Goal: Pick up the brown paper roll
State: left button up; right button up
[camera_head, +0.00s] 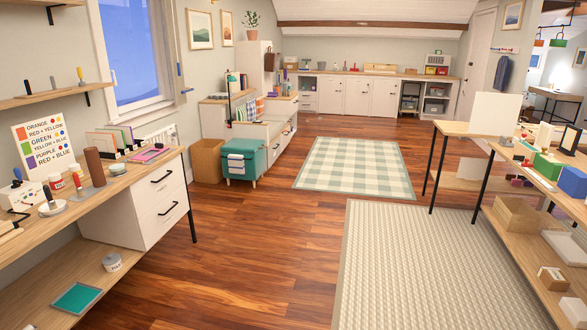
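A brown cylinder (95,167), which looks like the brown paper roll, stands upright on the wooden desk (125,190) at the left. It rests on or just behind a flat grey piece (90,191). Small red-and-white jars (57,183) stand close to its left, and a row of upright coloured folders (112,139) is behind it to the right. Neither of my grippers shows in this view.
A colour-mixing sign (43,144) stands behind the roll. White drawers (145,214) are under the desk. Open wood floor (240,250) lies ahead, with a ribbed rug (420,270) to the right. A cluttered table (545,185) stands at the right.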

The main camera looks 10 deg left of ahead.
aim_at(92, 155)
jog(key=i+u, duration=0.25)
jog(key=i, duration=0.25)
jog(key=i+u, duration=0.2)
jog(key=i, duration=0.3)
jog(key=i+l+u, duration=0.25)
jog(key=i, duration=0.2)
jog(key=i+l+u, duration=0.2)
jog(key=i, duration=0.3)
jog(key=j, duration=0.1)
